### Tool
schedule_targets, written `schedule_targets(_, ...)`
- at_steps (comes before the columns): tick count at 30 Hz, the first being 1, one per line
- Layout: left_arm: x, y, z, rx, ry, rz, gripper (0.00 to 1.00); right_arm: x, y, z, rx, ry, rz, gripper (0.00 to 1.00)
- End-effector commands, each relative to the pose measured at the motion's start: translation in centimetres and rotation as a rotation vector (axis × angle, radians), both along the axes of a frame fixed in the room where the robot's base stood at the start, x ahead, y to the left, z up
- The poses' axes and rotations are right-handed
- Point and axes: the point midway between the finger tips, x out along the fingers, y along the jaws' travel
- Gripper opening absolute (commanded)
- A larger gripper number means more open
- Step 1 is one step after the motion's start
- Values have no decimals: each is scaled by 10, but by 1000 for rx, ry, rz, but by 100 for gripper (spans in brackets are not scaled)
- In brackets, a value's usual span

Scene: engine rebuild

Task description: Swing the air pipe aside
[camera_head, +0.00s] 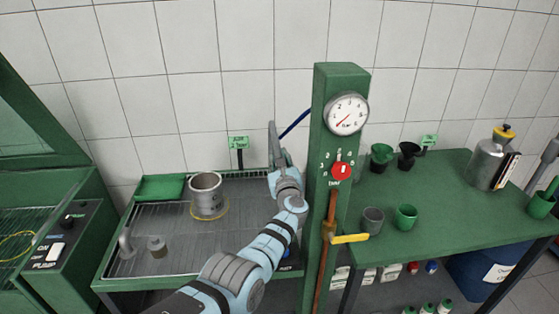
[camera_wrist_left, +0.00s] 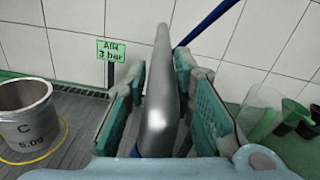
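The air pipe (camera_wrist_left: 158,95) is a smooth grey tube that rises between the two fingers of my left gripper (camera_wrist_left: 161,75) in the left wrist view. The fingers stand apart on either side of it, with narrow gaps showing beside the tube; contact at the tips is hard to judge. In the head view my left gripper (camera_head: 282,170) is at the back right of the grey wash tray, beside the green post. The upper part of the air pipe (camera_head: 272,135) shows above it, near a blue hose (camera_head: 295,122). My right gripper is not in view.
The green post (camera_head: 319,120) with a gauge (camera_head: 346,114) and red knob (camera_head: 341,171) stands close right of my left arm. A metal cylinder (camera_head: 206,195) stands on the tray. An "AIR 3 bar" sign (camera_wrist_left: 112,50) is behind. Cups (camera_head: 406,217) stand on the right bench.

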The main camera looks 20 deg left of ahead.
Motion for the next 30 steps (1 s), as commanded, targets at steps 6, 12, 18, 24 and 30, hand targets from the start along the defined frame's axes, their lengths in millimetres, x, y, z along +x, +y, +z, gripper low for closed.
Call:
schedule_targets(6,1,-2,3,0,-4,-6,40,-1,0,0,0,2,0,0)
schedule_targets(12,-1,-2,1,0,-3,-4,40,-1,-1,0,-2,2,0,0)
schedule_targets(18,-18,-11,0,-1,-4,-4,40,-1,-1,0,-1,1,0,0)
schedule_targets(24,-50,-30,0,-2,-3,-7,40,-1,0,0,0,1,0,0)
schedule_targets(30,-65,-39,2,1,-2,-7,40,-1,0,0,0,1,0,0)
